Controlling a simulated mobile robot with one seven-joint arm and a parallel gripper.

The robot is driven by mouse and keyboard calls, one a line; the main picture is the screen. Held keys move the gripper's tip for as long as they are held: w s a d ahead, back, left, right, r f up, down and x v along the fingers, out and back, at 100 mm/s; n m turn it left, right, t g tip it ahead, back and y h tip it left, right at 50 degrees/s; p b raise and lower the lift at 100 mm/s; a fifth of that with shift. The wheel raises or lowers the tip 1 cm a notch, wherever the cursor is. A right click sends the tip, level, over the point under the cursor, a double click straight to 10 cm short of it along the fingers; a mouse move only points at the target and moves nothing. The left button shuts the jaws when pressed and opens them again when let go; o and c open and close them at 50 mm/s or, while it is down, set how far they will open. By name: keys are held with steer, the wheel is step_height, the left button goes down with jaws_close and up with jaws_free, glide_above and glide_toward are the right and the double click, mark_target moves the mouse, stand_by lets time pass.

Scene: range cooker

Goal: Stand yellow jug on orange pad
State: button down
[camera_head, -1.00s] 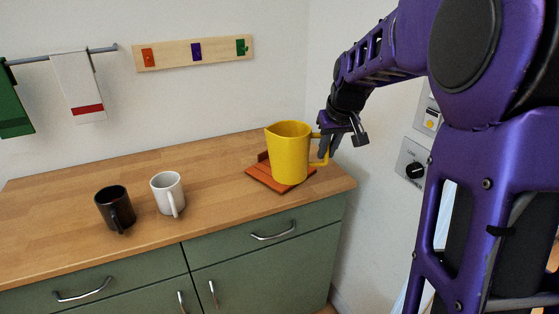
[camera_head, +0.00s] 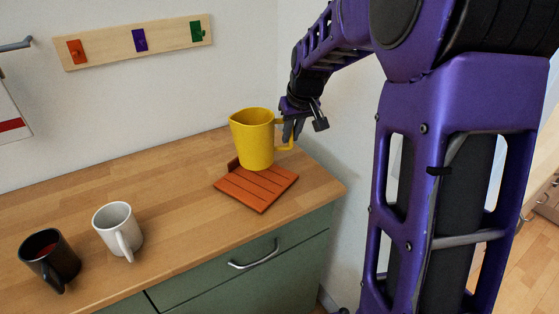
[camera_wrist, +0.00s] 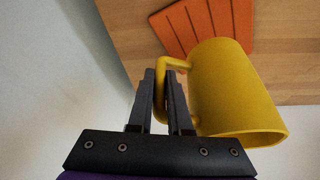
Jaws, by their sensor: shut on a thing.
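The yellow jug (camera_head: 255,140) is upright at the back part of the orange pad (camera_head: 262,190), whose slatted front part is bare. I cannot tell whether the jug's base touches the pad or hangs just above it. My gripper (camera_head: 290,130) is shut on the jug's handle, on the right side of the jug. In the wrist view, the fingers (camera_wrist: 163,88) close around the handle of the jug (camera_wrist: 228,90), and the pad (camera_wrist: 210,22) shows beyond the jug's base, partly hidden by it.
A white mug (camera_head: 118,230) and a dark mug (camera_head: 48,258) stand on the wooden worktop (camera_head: 175,180) to the left. The wall is close behind and to the right of the jug. A hook board (camera_head: 135,42) hangs on the wall. Worktop between mugs and pad is clear.

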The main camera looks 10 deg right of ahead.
steer(key=shift+f+b, duration=0.4)
steer(key=shift+f, duration=2.7)
steer(key=shift+f, duration=0.15)
steer(key=c, duration=0.8)
jaws_free()
steer(key=shift+c, duration=0.2)
steer(key=shift+r, duration=0.3)
steer(key=p+v, duration=0.1)
steer(key=v, duration=1)
steer(key=shift+s+r, duration=0.15)
steer(key=shift+r, duration=0.2)
